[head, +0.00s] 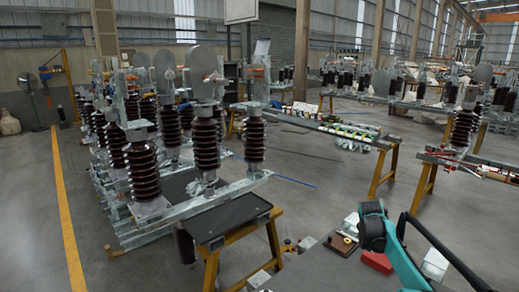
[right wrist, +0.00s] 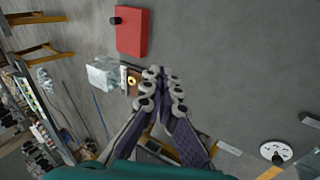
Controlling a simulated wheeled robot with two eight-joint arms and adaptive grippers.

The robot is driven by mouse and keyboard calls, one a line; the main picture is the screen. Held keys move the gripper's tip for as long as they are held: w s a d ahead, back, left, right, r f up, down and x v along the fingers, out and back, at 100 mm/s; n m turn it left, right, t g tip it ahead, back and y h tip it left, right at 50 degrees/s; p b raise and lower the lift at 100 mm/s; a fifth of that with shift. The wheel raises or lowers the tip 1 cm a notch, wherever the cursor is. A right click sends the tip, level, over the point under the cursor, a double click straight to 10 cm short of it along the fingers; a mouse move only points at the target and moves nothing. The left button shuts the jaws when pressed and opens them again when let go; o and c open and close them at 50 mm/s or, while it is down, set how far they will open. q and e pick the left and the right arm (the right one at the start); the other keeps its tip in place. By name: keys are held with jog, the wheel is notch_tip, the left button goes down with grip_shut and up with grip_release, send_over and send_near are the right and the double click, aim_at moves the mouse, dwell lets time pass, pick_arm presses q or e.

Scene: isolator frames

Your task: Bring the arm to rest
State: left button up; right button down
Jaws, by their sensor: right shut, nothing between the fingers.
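My right arm, teal and black, rises at the lower right of the head view; its fingers cannot be made out there. In the right wrist view my right gripper (right wrist: 163,80) points up the picture with its grey-padded fingers closed together. Nothing shows between the fingers. The fingertips are beside a small dark block with a yellow ring (right wrist: 132,80), apart from it or above it, I cannot tell which. My left gripper is in neither view.
A red box (right wrist: 132,35) and a clear-white block (right wrist: 103,73) lie near the right gripper. The head view shows the red box (head: 377,262) and a white box (head: 435,264) close to my arm. A black-topped stand (head: 230,217) and insulator racks (head: 135,232) stand left.

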jog(key=s+a+r+m+y, duration=0.1)
jog(key=s+a+r, duration=0.2)
jog(key=s+a, duration=0.25)
jog(key=s+a+r+m+t, duration=0.1)
jog(key=s+a+r, duration=0.25)
jog(key=s, duration=0.35)
jog(key=s+a+r+m+y, duration=0.1)
jog(key=s+a+r+m, duration=0.1)
jog(key=s+a, duration=0.35)
jog(key=s+a+f+m, duration=0.1)
jog(key=s+a+f, duration=0.1)
jog(key=s, duration=0.5)
jog(key=s+a+f+m+t+y, duration=0.1)
jog(key=s+a+f, duration=0.2)
jog(key=s, duration=0.4)
jog(key=s+a+f+m, duration=0.1)
jog(key=s+a+f, duration=0.1)
jog(key=s, duration=0.5)
jog(key=shift+s+a+f+t+y+b, duration=0.2)
jog(key=shift+a+f+t+y+b, duration=0.15)
jog(key=shift+a, duration=0.35)
